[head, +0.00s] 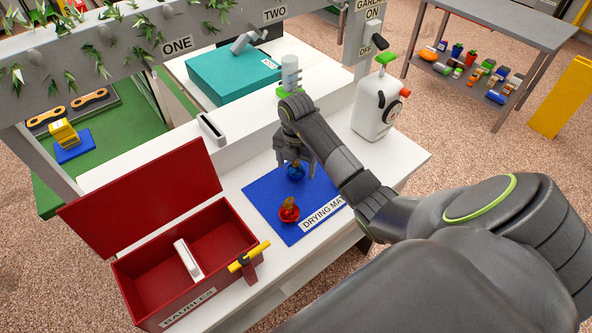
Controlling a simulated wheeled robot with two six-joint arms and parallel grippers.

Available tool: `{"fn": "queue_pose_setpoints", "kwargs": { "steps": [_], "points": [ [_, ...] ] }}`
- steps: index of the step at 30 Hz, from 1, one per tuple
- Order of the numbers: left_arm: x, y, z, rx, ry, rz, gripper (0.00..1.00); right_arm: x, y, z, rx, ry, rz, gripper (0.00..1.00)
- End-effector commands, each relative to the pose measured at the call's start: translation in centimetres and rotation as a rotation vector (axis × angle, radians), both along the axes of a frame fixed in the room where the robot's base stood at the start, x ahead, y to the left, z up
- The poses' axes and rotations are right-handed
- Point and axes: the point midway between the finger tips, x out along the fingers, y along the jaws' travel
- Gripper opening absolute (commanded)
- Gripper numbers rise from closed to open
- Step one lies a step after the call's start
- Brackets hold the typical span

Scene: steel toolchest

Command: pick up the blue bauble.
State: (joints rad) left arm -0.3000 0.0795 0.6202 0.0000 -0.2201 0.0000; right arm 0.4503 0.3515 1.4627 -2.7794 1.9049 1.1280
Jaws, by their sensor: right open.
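The blue bauble (295,172) sits on the blue drying mat (262,206), toward its back edge. My right gripper (294,164) points down right over the blue bauble, with its fingers at the bauble's upper part. It is open. From this angle I cannot tell whether the fingers touch the bauble. My left gripper is not in view.
A red bauble (289,210) sits on the mat in front of the blue one. An open red box (228,225) labelled BAUBLES stands at left, with a yellow-handled latch (248,257). A white bottle (377,106) and a teal box (228,75) stand behind.

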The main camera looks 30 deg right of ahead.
Motion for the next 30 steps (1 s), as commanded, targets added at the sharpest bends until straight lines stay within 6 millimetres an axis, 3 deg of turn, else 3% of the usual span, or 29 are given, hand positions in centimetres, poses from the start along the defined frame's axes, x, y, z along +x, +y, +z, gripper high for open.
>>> {"fn": "queue_pose_setpoints", "kwargs": {
  "steps": [3,11,23,28,30],
  "points": [
    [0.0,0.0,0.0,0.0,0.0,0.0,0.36,0.0,0.0,0.0,0.0,0.0,0.0,0.74],
    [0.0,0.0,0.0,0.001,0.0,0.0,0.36,0.0,0.0,0.0,0.0,0.0,0.0,0.4],
    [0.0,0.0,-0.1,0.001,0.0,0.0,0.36,0.0,0.0,0.2,0.0,-0.001,0.0,0.39],
    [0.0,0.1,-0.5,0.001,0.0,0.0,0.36,0.1,-0.1,2.3,-0.002,-0.005,0.001,0.39],
    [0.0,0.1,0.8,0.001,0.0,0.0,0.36,0.1,0.0,4.4,-0.002,-0.003,0.0,0.39]
  ]
}}
